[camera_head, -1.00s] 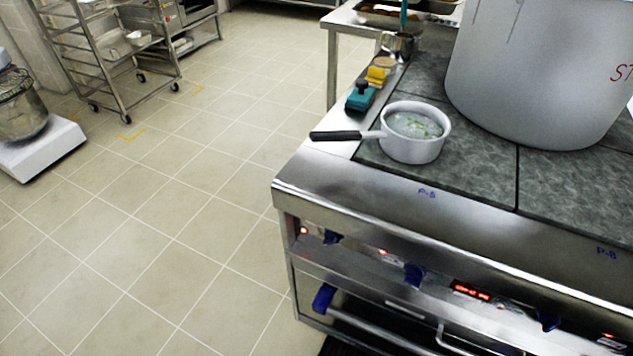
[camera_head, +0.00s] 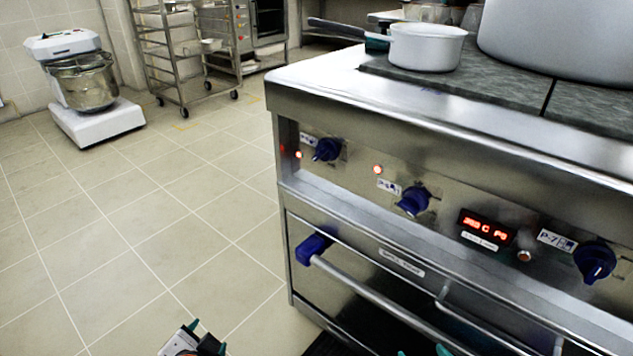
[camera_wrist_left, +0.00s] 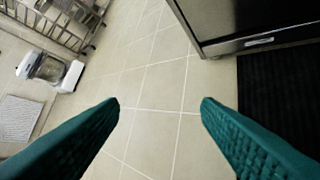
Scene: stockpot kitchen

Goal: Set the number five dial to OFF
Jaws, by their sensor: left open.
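Several blue dials sit along the steel range front in the head view. The leftmost dial (camera_head: 326,149) has a small label by it that I cannot read clearly. A second dial (camera_head: 413,201) is to its right, its label also too small to read surely. A third dial (camera_head: 595,262), labelled P-7, is at the far right. My left gripper (camera_head: 207,337) is low at the bottom edge, over the floor, away from the dials. Its teal fingers are wide apart and empty in the left wrist view (camera_wrist_left: 160,103). My right gripper's teal tips (camera_head: 422,352) barely show at the bottom, apart.
A blue-ended oven handle (camera_head: 370,288) juts out below the dials. A white saucepan (camera_head: 427,47) and a large stockpot (camera_head: 555,35) stand on the range top. A red display (camera_head: 486,228) lies between dials. The tiled floor at left is open up to the mixer (camera_head: 85,85).

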